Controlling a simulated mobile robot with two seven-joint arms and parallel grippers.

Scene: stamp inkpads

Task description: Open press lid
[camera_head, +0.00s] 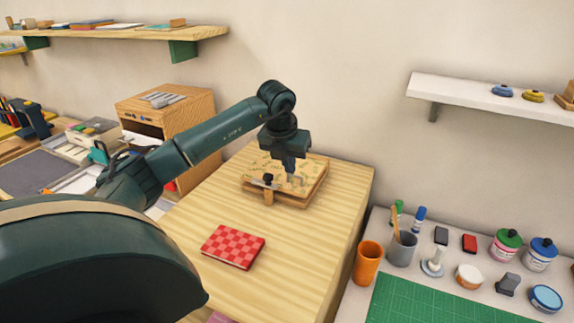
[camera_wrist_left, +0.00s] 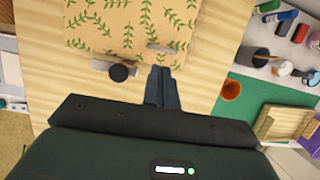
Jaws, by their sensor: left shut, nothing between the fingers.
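The press (camera_head: 313,193) is a low wooden box on the wooden tabletop. Its lid (camera_head: 258,165) has a leaf-sprig pattern and lies flat on the base; the left wrist view shows the lid (camera_wrist_left: 110,28) from above. A black knob (camera_head: 268,179) on a wooden tab is at the lid's front edge, also in the left wrist view (camera_wrist_left: 119,72). A small grey handle (camera_wrist_left: 160,48) is on the lid. My left gripper (camera_head: 290,170) points down over the lid by the handle, shut and empty; its fingers (camera_wrist_left: 163,85) hide little. I cannot tell whether they touch it.
A red checked book (camera_head: 233,247) lies on the tabletop in front of the press. A small wooden cabinet (camera_head: 165,110) stands to the left. An orange cup (camera_head: 368,262) and several pots stand on a lower table at right with a green mat (camera_head: 430,305). Bare tabletop lies around the press.

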